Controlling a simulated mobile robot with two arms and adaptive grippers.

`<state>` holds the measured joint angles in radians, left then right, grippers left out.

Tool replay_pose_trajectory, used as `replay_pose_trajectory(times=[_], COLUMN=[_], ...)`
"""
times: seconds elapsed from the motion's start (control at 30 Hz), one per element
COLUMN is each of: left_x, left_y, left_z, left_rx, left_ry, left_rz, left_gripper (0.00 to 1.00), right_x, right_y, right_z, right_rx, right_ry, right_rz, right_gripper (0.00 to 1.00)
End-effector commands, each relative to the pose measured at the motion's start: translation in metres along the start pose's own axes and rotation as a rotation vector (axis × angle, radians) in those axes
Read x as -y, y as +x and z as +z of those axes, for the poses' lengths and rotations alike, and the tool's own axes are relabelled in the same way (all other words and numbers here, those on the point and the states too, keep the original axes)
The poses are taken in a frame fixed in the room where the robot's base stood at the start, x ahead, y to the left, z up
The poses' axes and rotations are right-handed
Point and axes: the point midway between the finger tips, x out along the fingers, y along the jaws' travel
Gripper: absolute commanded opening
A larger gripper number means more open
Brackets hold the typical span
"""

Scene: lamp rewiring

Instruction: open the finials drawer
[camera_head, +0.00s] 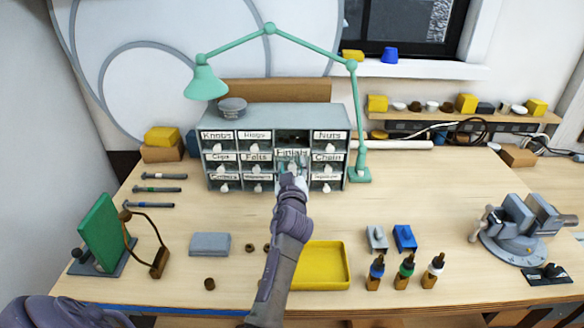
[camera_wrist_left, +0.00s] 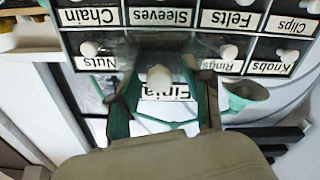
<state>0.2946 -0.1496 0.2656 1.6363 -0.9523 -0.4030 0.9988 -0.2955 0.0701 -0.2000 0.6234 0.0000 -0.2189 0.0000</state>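The small grey drawer cabinet (camera_head: 270,116) stands at the back of the bench. Its finials drawer (camera_head: 291,153) is in the top row, third column. The drawer is pulled out, with a dark opening above and behind its label. In the left wrist view, which is upside down, the Finials label (camera_wrist_left: 168,92) and its pale knob (camera_wrist_left: 158,77) face me. My left gripper (camera_head: 290,172) is at the drawer front. Its fingers stand apart on either side of the knob, with gaps visible. My right gripper is not in view.
The neighbouring drawers, such as Nuts (camera_head: 327,136) and Rings (camera_head: 254,136), are closed. A green lamp (camera_head: 352,120) arches over the cabinet. A yellow tray (camera_head: 322,284), small bottles and a vise (camera_head: 520,226) stand on the bench. The bench right of the cabinet is mostly clear.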

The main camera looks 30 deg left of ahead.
Motion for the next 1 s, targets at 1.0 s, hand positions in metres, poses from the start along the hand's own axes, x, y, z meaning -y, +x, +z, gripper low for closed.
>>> replay_pose_trajectory(times=[1.0], left_x=[-0.031], left_y=[0.000], left_z=[-0.095], left_rx=[0.001], left_ry=[0.000], left_rz=[0.001], left_gripper=[0.50], right_x=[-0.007], right_y=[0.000], right_z=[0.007], right_rx=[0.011], right_ry=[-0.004], right_rz=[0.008], right_gripper=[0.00])
